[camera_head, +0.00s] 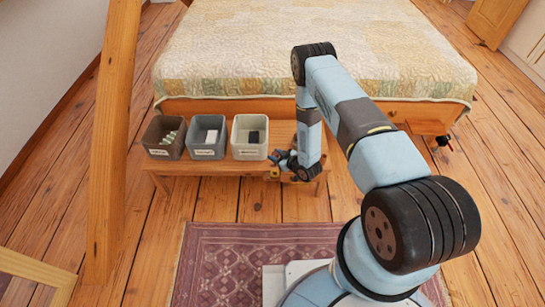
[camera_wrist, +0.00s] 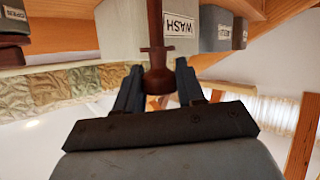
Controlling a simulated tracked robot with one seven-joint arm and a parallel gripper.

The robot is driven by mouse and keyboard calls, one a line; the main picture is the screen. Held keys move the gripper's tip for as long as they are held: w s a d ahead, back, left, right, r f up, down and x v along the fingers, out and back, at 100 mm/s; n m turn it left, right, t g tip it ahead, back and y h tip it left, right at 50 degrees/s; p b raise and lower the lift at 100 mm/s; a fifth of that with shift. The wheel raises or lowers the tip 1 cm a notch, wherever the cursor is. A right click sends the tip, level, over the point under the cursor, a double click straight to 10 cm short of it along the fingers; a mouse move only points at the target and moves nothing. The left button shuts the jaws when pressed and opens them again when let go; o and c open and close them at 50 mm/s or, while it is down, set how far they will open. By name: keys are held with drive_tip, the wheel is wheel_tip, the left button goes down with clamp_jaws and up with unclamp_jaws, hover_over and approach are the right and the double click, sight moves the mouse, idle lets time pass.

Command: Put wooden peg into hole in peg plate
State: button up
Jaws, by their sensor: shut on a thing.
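The wooden peg (camera_wrist: 156,62) is dark reddish brown, with a thin collar and a rounded, wider end. In the wrist view it stands between the fingers of my gripper (camera_wrist: 158,88), which is shut on its wider end. The peg's far part runs out of the top of the picture. In the head view my gripper (camera_head: 282,162) is low at the right end of the wooden bench, just right of the beige bin, partly hidden by my arm. A small yellowish-brown thing (camera_head: 272,174) shows beside it; I cannot tell what it is. I cannot make out the peg plate or its hole.
On the bench (camera_head: 235,175) stand a dark bin (camera_head: 164,152) with pale pieces, a grey bin (camera_head: 206,152) with a white block and a beige bin (camera_head: 250,152) with a black thing. A bed (camera_head: 310,50) is behind, a timber brace (camera_head: 110,160) at left.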

wheel_tip(320, 180, down, 10)
idle(2.2)
drive_tip(key=shift+a, duration=0.1)
drive_tip(key=o, duration=1.2)
drive_tip(key=shift+s, duration=0.1)
drive_tip(key=v, duration=1.3)
drive_tip(key=shift+s+d, duration=0.25)
drive_tip(key=shift+r, duration=0.1)
